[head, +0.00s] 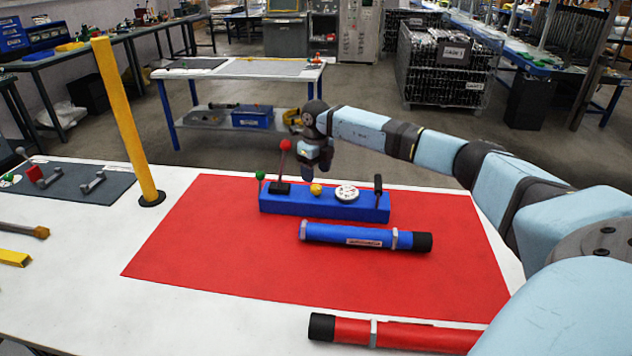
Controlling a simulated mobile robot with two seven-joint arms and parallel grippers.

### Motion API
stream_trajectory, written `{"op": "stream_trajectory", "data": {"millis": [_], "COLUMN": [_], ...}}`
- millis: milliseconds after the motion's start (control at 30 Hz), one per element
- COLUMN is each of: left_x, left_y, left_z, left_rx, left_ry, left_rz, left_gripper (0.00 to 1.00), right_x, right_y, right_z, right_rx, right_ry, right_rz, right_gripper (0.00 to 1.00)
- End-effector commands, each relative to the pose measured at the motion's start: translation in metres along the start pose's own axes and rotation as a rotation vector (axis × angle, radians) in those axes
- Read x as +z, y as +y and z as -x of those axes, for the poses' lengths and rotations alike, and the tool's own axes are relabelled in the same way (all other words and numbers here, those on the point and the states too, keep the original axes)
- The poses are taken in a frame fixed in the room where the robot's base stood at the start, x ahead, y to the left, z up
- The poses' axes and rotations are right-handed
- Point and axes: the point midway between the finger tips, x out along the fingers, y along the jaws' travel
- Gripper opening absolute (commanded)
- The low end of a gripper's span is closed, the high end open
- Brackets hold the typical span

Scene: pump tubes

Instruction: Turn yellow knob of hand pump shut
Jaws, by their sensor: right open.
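The hand pump is a long blue block (345,209) on a red mat, with a white round gauge (347,192) on top. Its yellow knob (316,189) sits on the top face, left of the gauge. A red-balled lever (284,165) stands near the block's left end. My right gripper (308,178) is open and points down just above and behind the yellow knob. I see no clear contact with the knob, and the fingertips are small and partly hard to make out. My left gripper is not in view.
A blue tube (345,235) lies in front of the pump and a red tube (400,334) nearer the mat's front edge. A yellow post (124,120) stands on the white table at left. The red mat (220,250) is clear left of the tubes.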

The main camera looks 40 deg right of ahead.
Motion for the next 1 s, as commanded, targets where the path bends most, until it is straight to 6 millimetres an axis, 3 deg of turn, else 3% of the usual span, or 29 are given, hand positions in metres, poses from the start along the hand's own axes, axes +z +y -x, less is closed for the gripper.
{"op": "stream_trajectory", "data": {"millis": [33,200,400,1000], "left_x": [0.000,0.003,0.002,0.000], "left_y": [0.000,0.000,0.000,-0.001], "left_z": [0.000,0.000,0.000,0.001], "left_rx": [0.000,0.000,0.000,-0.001], "left_ry": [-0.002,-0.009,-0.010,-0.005], "left_rz": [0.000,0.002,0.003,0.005], "left_gripper": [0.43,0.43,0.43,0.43], "right_x": [0.001,0.000,0.000,0.000], "right_y": [-0.001,-0.001,0.000,0.000], "right_z": [0.015,0.052,0.080,0.088], "right_rx": [-0.001,-0.001,0.000,0.000], "right_ry": [-0.004,-0.003,-0.002,-0.001], "right_rz": [0.000,0.000,0.000,0.000], "right_gripper": [0.61,0.61,0.61,0.61]}}
